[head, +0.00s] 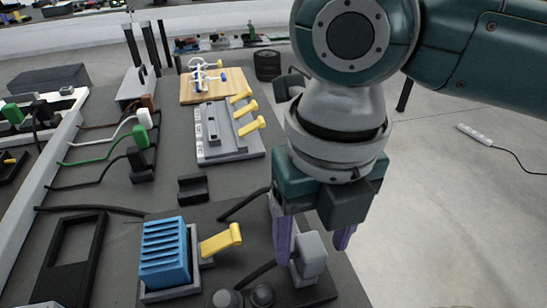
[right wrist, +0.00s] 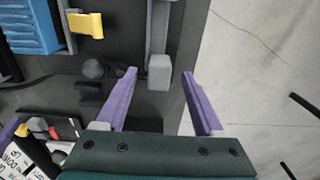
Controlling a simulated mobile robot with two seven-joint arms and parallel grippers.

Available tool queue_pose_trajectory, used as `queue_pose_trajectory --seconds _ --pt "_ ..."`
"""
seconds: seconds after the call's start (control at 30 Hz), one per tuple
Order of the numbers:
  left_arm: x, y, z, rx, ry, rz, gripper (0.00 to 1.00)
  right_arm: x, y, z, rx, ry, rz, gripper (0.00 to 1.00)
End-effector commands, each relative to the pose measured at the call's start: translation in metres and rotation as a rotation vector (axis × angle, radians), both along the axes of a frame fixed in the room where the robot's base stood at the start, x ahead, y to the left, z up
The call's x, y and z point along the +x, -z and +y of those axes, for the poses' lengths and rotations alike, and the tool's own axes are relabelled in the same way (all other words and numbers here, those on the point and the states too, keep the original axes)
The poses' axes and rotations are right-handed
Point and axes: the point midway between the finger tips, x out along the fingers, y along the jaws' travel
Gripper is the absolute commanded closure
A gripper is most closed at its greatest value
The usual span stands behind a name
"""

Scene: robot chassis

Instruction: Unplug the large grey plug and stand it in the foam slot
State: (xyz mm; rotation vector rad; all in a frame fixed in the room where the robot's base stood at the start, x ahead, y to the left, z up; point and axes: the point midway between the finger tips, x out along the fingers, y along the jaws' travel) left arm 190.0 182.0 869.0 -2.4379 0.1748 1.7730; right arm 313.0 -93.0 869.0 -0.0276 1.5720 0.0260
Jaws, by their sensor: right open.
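The large grey plug (head: 312,257) is a pale grey block at the near right edge of the dark board, on a grey upright holder. It also shows in the right wrist view (right wrist: 159,72), between the fingertip lines. My right gripper (head: 314,250) is open, its purple fingers pointing down on either side of the plug; I cannot tell whether they touch it. Its fingers also show in the right wrist view (right wrist: 160,76). A small dark slotted block (head: 193,187), which looks like the foam slot, lies left of the gripper. My left gripper is not in view.
A blue ribbed block (head: 165,254) with a yellow lever (head: 221,241) stands left of the plug. Dark round knobs (head: 262,295) sit close in front. A grey panel with yellow levers (head: 228,130) lies farther back. Bare floor (head: 455,220) is at the right.

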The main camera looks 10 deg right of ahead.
Motion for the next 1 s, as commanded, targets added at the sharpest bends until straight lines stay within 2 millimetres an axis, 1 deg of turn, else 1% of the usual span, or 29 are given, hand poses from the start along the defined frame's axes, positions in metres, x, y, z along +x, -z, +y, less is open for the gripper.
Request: queue_pose_trajectory --seconds 0.03,0.1,0.37,0.9,0.97,1.0 --pt "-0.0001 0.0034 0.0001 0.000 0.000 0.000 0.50 -0.0001 0.0082 0.0000 -0.001 0.000 0.000 0.30" --pt "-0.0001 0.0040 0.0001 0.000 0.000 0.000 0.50 0.0001 0.0129 0.0001 0.000 -0.001 -0.001 0.30" --pt "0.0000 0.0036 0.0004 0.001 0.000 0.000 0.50 0.0003 0.0137 0.0001 0.000 -0.001 -0.002 0.31" --pt "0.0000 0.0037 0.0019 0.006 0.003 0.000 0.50 0.0004 0.0134 0.0001 0.000 -0.001 -0.002 0.92" --pt "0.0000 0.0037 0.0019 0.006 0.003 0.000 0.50 0.0005 0.0133 0.0001 0.000 -0.001 -0.003 0.99" --pt "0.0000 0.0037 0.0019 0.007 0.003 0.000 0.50 0.0005 0.0133 0.0001 0.000 -0.001 -0.003 1.00"
